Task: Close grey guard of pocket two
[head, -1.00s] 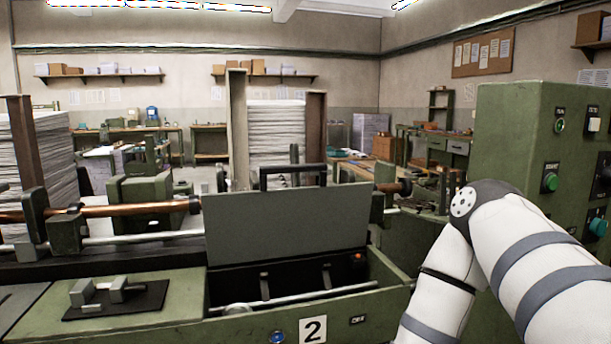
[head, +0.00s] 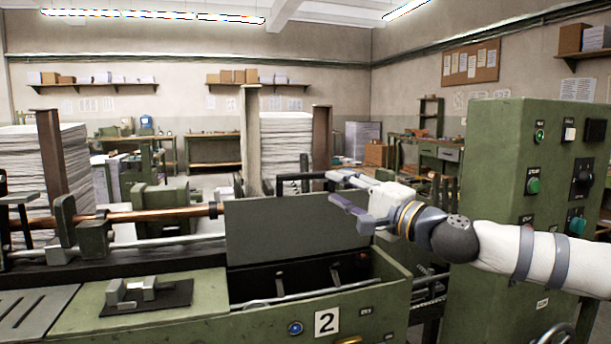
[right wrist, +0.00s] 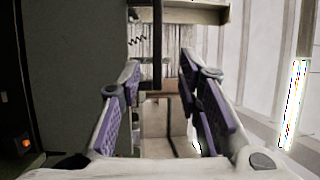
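My left gripper is not in view.
A green control cabinet (head: 520,190) stands close at the right, beside my right arm. A copper-coloured shaft (head: 150,214) runs left of the guard. A small metal fixture (head: 140,292) sits on a black mat. Paper stacks (head: 287,150) stand behind.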

